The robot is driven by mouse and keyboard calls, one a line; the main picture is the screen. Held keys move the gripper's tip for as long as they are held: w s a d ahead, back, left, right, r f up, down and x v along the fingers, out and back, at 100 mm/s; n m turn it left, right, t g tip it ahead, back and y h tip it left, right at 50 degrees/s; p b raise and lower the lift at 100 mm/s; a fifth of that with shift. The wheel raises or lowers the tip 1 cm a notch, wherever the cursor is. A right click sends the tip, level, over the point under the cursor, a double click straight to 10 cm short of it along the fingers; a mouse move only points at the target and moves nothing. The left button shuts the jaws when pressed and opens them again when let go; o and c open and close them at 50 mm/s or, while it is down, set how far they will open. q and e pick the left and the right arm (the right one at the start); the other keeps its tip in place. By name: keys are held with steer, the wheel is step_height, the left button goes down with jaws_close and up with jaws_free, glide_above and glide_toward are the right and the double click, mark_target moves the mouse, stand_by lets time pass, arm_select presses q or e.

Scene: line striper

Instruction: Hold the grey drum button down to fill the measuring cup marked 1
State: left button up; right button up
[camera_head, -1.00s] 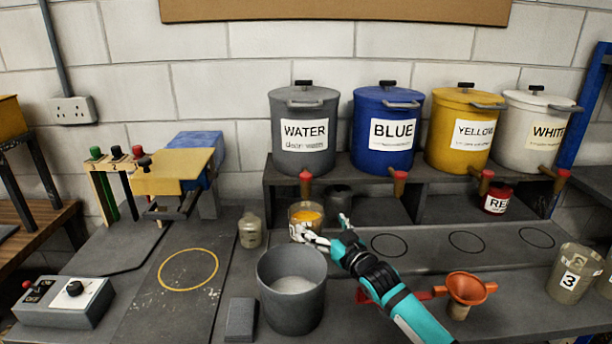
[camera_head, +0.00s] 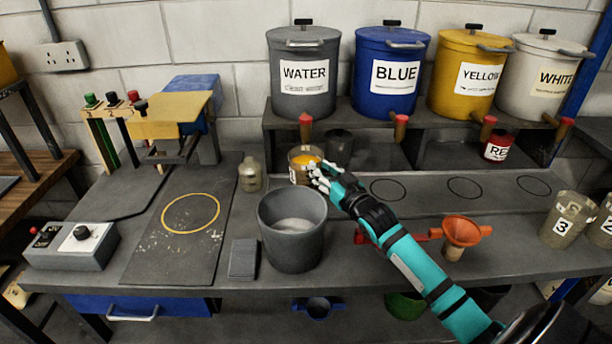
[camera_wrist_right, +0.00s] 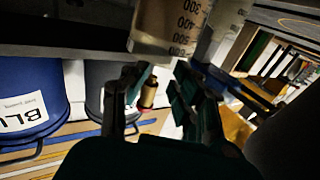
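The grey WATER drum (camera_head: 303,80) stands on the shelf, with its red-tipped tap button (camera_head: 305,118) at the front edge. A clear measuring cup (camera_head: 297,172) with yellow contents stands under that tap; its mark is not clearly legible. In the right wrist view a graduated cup (camera_wrist_right: 165,32) shows beyond the fingers. My right gripper (camera_head: 325,178) is at the right side of the cup, below the tap, its fingers overlapping the cup's edge in the head view. In the wrist view the right gripper (camera_wrist_right: 155,100) looks open, with a gap between its fingers. My left gripper is out of view.
A grey pot (camera_head: 290,250) stands in front of the cup. The blue (camera_head: 388,80), yellow (camera_head: 465,85) and white (camera_head: 545,85) drums line the shelf. An orange funnel (camera_head: 462,232) and a cup marked 3 (camera_head: 567,220) are on the right. A small bottle (camera_head: 250,172) stands left of the cup.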

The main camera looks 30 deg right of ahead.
jaws_close()
stand_by(1.1)
